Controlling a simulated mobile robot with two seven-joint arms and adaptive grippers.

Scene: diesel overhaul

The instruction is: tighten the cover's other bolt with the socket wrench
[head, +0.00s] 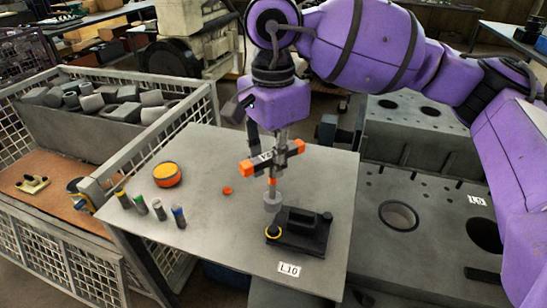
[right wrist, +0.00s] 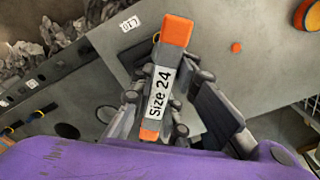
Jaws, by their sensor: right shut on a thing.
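The socket wrench (head: 272,181) has a grey crossbar with orange ends, an orange band on its shaft and a grey socket at the bottom. My right gripper (head: 274,143) is shut on it and holds it roughly upright. In the right wrist view the wrench (right wrist: 160,92) lies between the fingers and its label reads "Size 24". The black cover (head: 302,234) lies on the grey table. One bolt with a yellow ring (head: 273,231) is at its near left corner. The socket appears just above that corner; I cannot tell whether they touch. My left gripper is not in view.
Several small coloured-top cylinders (head: 158,209), a yellow-orange round object (head: 167,174) and an orange cap (head: 227,190) stand left on the table (head: 215,238). A mesh-sided crate (head: 100,196) flanks it left; a grey engine block (head: 425,190) stands right.

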